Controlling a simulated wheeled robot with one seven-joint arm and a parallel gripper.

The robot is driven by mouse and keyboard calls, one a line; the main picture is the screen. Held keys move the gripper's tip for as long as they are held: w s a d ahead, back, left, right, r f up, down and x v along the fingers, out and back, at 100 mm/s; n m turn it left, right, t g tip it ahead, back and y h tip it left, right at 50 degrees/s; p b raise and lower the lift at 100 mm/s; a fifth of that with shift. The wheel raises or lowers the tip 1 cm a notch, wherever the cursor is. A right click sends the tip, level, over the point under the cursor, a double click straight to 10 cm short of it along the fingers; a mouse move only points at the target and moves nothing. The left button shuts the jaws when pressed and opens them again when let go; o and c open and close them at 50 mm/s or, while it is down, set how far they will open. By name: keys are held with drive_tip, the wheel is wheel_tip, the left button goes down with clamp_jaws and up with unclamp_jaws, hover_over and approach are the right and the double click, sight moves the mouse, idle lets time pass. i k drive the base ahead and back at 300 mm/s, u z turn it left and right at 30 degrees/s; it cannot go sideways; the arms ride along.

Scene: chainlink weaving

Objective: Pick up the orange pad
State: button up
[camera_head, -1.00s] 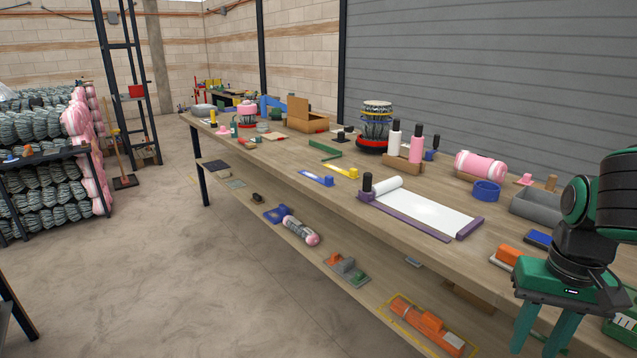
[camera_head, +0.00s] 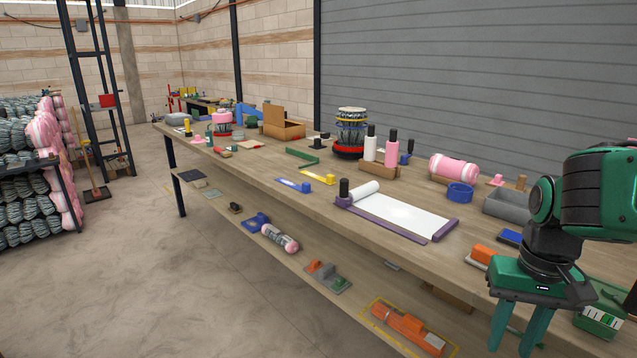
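The orange pad, a small orange block on a pale base (camera_head: 483,253), lies on the workbench (camera_head: 340,213) near its front edge at the right. My gripper (camera_head: 521,325) is in front of and below it in the picture, pointing down. Its two green fingers stand apart with nothing visible between them. My green wrist lies just right of the orange pad and partly covers that end of the bench. Whether the fingertips are over the bench or in front of it is hard to tell.
A blue pad (camera_head: 510,237) lies just behind the orange one. A grey tray (camera_head: 508,207), blue ring (camera_head: 460,195) and white sheet with purple bars (camera_head: 440,229) are nearby. The lower shelf holds an orange tool (camera_head: 408,327). The floor (camera_head: 190,290) at left is clear.

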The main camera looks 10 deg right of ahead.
sight(480, 257)
drive_tip(key=z, duration=0.9)
